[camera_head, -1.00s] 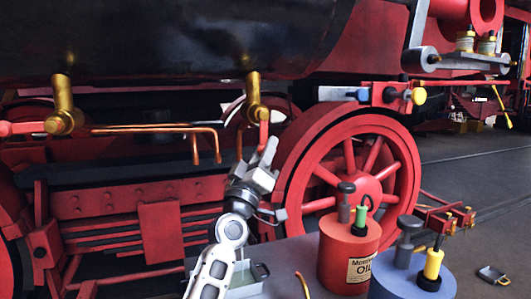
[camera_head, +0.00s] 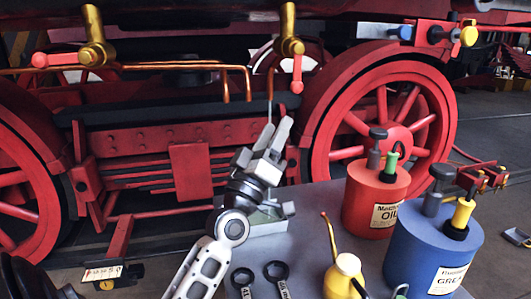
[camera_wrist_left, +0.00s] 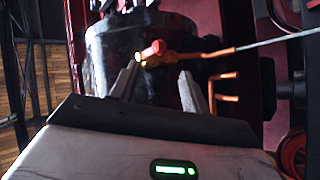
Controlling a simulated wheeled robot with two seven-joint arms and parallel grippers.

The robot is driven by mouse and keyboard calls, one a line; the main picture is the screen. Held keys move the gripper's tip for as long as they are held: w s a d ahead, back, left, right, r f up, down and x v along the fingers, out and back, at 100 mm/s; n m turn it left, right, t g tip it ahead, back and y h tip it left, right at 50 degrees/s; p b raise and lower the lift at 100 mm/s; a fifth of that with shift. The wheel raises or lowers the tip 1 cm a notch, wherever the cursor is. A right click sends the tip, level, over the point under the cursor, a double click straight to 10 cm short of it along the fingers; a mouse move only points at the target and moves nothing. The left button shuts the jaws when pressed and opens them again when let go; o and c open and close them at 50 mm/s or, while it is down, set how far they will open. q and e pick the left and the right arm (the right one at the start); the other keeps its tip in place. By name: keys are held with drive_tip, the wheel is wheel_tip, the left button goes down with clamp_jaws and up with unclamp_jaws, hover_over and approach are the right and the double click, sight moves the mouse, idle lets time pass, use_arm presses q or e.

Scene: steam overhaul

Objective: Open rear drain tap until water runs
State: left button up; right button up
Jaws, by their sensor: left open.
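Two brass drain taps hang under the black boiler in the head view. The left tap (camera_head: 92,50) has its red lever (camera_head: 52,60) pointing sideways to the left. The right tap (camera_head: 291,45) has its red lever (camera_head: 297,73) hanging straight down. A thin pale line like a water stream (camera_head: 270,90) drops beside the right tap. In the wrist view a similar grey line (camera_wrist_left: 280,39) continues from a copper pipe end, near a red lever (camera_wrist_left: 155,48). My left gripper (camera_head: 276,135) is open and empty, below and apart from the right lever. My right gripper is not seen.
A grey table (camera_head: 312,225) in front holds a red oil can (camera_head: 368,205), a blue grease can (camera_head: 425,255), a yellow oiler (camera_head: 342,278) and wrenches (camera_head: 277,272). Bent copper pipes (camera_head: 226,80) hang between the taps. A red wheel (camera_head: 322,115) stands right of the gripper.

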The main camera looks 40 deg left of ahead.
use_arm(q)
drive_tip(key=v, duration=0.4)
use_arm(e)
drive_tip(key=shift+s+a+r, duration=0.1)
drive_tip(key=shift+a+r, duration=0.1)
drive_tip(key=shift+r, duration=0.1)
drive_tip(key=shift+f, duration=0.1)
